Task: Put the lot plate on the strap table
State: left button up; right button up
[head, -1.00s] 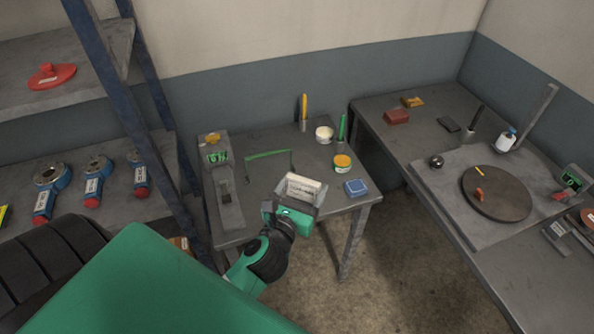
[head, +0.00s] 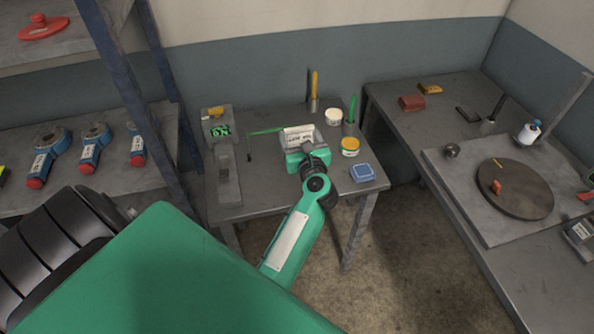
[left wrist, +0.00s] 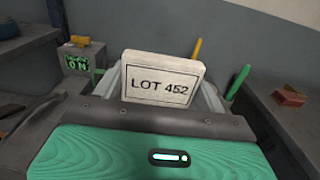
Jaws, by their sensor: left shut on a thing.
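The lot plate (head: 299,134) is a small white block. In the left wrist view it reads LOT 452 (left wrist: 162,80) and stands upright, slightly tilted. My left gripper (head: 301,144) is shut on it, with a grey finger on each side. The small grey table (head: 268,198) in the middle, with a green strap (head: 266,131) on it, looks like the strap table. The plate is over the middle of this table; whether it touches the top is hidden by my gripper. My right gripper is not in view.
A tool with a green display (head: 222,131) is at the table's left. A white tub (head: 333,116), a yellow-topped tub (head: 349,147) and a blue box (head: 362,173) are at its right. A shelf post (head: 160,105) stands left.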

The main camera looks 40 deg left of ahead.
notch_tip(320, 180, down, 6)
jog(key=b, duration=0.5)
pick_arm(q)
notch_tip(320, 180, down, 11)
jog(key=shift+r+b, duration=0.15)
jog(key=shift+b, duration=1.1)
jog(key=shift+f, duration=0.35)
notch_tip(320, 180, down, 3)
jog(key=b, duration=0.2)
jog(key=shift+r+b, duration=0.15)
jog(key=shift+b, duration=0.2)
jog(key=shift+f, duration=0.4)
jog(key=shift+r, duration=0.1)
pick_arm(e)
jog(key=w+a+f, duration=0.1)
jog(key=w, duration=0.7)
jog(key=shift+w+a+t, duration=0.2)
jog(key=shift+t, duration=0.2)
pick_arm(q)
jog(key=shift+b, duration=0.3)
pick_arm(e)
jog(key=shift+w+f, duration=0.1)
pick_arm(q)
jog(key=o, duration=1)
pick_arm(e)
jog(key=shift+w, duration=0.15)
